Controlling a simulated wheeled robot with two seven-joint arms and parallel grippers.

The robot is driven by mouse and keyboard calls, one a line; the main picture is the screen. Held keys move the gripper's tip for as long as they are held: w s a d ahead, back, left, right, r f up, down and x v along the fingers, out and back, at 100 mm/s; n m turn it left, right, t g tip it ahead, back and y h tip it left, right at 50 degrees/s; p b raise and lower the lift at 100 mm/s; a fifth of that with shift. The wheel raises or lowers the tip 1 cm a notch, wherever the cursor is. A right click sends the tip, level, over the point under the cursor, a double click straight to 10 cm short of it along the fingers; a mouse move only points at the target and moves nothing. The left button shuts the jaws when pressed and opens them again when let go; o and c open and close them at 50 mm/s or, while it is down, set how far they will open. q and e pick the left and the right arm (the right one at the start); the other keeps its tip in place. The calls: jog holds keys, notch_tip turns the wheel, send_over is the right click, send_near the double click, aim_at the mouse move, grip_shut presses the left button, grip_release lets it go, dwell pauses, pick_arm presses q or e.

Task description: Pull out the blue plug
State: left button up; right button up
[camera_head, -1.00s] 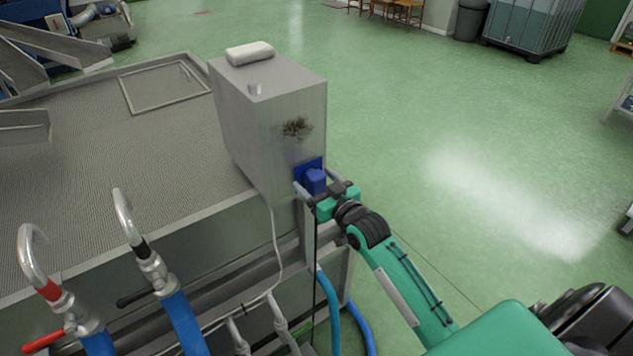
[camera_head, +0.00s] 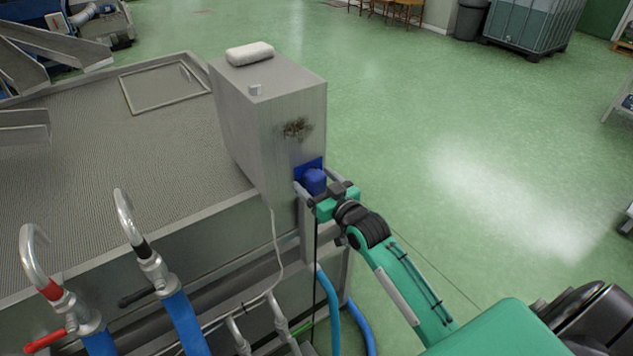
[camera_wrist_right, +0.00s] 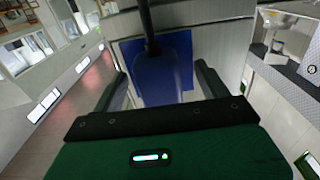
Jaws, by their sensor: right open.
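The blue plug (camera_head: 314,181) sits at the blue socket (camera_head: 308,167) on the side of the grey metal box (camera_head: 265,125). In the right wrist view the plug (camera_wrist_right: 162,78) stands in front of the blue socket plate (camera_wrist_right: 186,50), with a dark cable rising from it in that picture. My right gripper (camera_head: 313,187) is at the plug. Its two fingers show on either side of the plug in the wrist view (camera_wrist_right: 162,90), with gaps between them and it, so the jaws are open around it. My left gripper is out of view.
The box stands at the corner of a metal table (camera_head: 170,150). A white bundle (camera_head: 250,53) lies on the box. Two curved metal pipes (camera_head: 125,215) with blue hoses are at the front left. Green floor (camera_head: 480,150) to the right is clear.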

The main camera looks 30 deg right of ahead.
aim_at(320, 186)
jog(key=shift+p, duration=0.3)
jog(key=c, duration=1.6)
jog(key=shift+s+d+p, duration=0.25)
jog(key=shift+s+p, duration=0.35)
jog(key=shift+s, duration=0.9)
jog(key=shift+s+d+p, duration=0.2)
jog(key=shift+s+p, duration=0.35)
jog(key=shift+s, duration=0.95)
